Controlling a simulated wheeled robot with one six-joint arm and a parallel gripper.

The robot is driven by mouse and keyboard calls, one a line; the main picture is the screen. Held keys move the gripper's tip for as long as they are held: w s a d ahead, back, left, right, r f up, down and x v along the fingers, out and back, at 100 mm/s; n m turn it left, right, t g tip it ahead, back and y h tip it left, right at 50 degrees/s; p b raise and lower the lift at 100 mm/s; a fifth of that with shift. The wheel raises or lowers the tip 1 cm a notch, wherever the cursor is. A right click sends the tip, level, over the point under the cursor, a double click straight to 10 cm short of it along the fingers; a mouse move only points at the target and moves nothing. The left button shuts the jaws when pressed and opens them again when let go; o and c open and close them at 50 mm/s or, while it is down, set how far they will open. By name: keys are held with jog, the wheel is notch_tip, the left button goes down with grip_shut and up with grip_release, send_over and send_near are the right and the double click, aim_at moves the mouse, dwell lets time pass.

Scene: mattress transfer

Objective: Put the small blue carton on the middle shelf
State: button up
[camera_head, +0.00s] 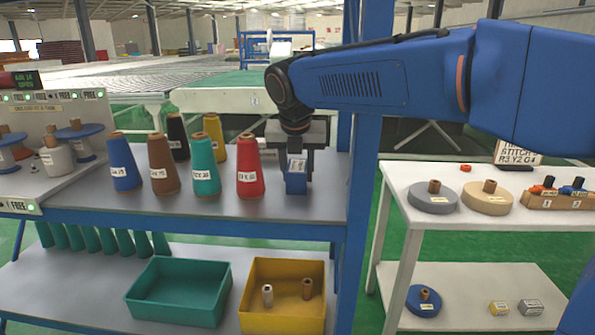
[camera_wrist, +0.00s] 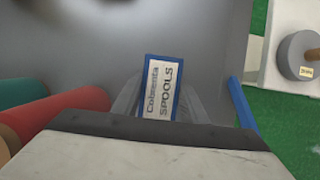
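The small blue carton (camera_head: 296,177) is upright at the right end of the blue rack's grey shelf (camera_head: 260,208), right of the red cone. In the wrist view the carton (camera_wrist: 160,88) shows its white label, reading "SPOOLS" in part, between my two fingers. My gripper (camera_head: 300,160) points down over the carton, with a finger along each side. The frames do not show clearly whether the fingers press on it, or whether its base touches the shelf. Below is a lower grey shelf (camera_head: 105,284).
Yarn cones, including a red one (camera_head: 250,168) and a teal one (camera_head: 204,168), stand left of the carton. A blue post (camera_head: 362,150) rises to its right. The lower shelf holds a green bin (camera_head: 178,290) and a yellow bin (camera_head: 285,318). A white two-level stand (camera_head: 440,243) is at right.

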jog(key=o, duration=0.4)
jog(key=shift+o, duration=0.2)
jog(key=v, duration=1.2)
jog(key=shift+r, duration=0.1)
jog(key=shift+s, duration=0.1)
